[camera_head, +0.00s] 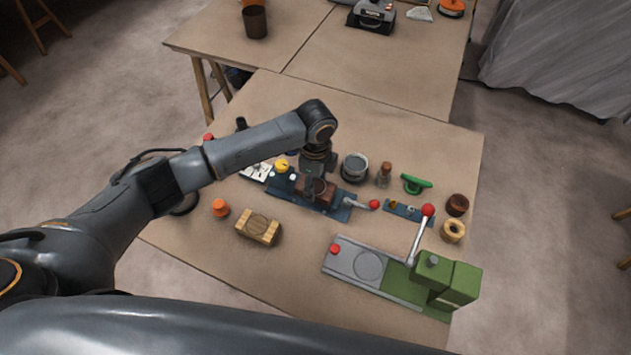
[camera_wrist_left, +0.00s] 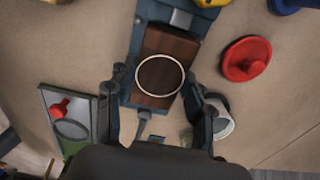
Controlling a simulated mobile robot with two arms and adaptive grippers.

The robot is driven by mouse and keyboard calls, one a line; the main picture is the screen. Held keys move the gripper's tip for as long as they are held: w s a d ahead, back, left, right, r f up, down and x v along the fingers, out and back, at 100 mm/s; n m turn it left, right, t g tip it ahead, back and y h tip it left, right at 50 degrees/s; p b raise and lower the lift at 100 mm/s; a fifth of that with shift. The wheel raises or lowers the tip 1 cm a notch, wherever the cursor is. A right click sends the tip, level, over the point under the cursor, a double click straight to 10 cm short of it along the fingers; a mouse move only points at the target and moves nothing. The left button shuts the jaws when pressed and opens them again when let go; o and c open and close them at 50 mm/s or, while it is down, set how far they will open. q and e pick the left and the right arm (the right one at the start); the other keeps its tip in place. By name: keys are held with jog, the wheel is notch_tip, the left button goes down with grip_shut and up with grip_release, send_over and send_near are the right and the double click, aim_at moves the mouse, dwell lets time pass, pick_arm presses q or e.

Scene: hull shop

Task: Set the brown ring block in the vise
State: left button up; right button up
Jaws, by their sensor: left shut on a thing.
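The brown ring block (camera_head: 325,193) is dark wood with a pale ring on its top. It sits at the blue vise (camera_head: 338,211), and in the left wrist view the block (camera_wrist_left: 158,78) lies over the vise's blue bed (camera_wrist_left: 203,28), close to a grey jaw. Whether it touches the bed is hard to tell. My left gripper (camera_head: 316,182) comes down from above and is shut on the block; its fingers show in the left wrist view (camera_wrist_left: 155,103). The vise's handle with a red knob (camera_head: 374,204) points right. My right gripper is not in view.
A green-and-grey machine with a red-knobbed lever (camera_head: 445,280) stands front right. A grey tin (camera_head: 355,167), brown bottle (camera_head: 384,175) and green tool (camera_head: 415,184) stand close behind the vise.

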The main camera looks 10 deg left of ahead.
aim_at(315, 187)
pick_arm(q)
jog(key=shift+f, duration=0.6)
dwell(0.6)
jog(key=o, duration=0.9)
jog(key=shift+o, duration=0.2)
notch_tip(315, 187, up, 11)
jog(key=p, duration=1.1)
